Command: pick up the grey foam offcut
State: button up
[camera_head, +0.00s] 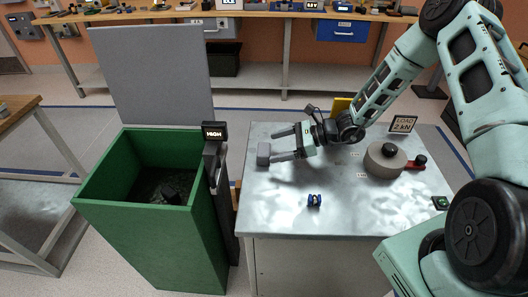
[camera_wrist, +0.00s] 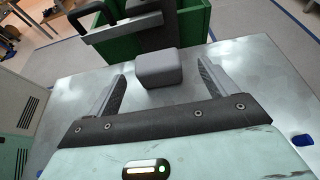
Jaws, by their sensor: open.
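The grey foam offcut (camera_head: 264,154) is a small rounded block on the left part of the metal tabletop. In the wrist view the offcut (camera_wrist: 159,68) lies just beyond the fingertips, roughly centred between them. My gripper (camera_head: 281,143) is open and low over the tabletop, its two fingers pointing left at the offcut. The wrist view also shows my gripper (camera_wrist: 162,70) with nothing between its fingers. I cannot tell whether a fingertip touches the offcut.
A green bin (camera_head: 190,235) with its grey lid (camera_head: 155,75) raised stands left of the metal table (camera_head: 270,215). A small blue part (camera_head: 314,200) lies near the table's front.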

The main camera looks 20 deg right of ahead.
aim_at(258, 153)
jog(key=shift+s+f+p+x, duration=0.1)
jog(key=shift+p+x, duration=0.3)
jog(key=shift+x, duration=1.35)
jog(key=shift+s+f+p+x, duration=0.15)
jog(key=shift+p+x, duration=0.2)
jog(key=shift+x, duration=1.45)
jog(key=shift+r, duration=0.1)
jog(key=c, duration=1.1)
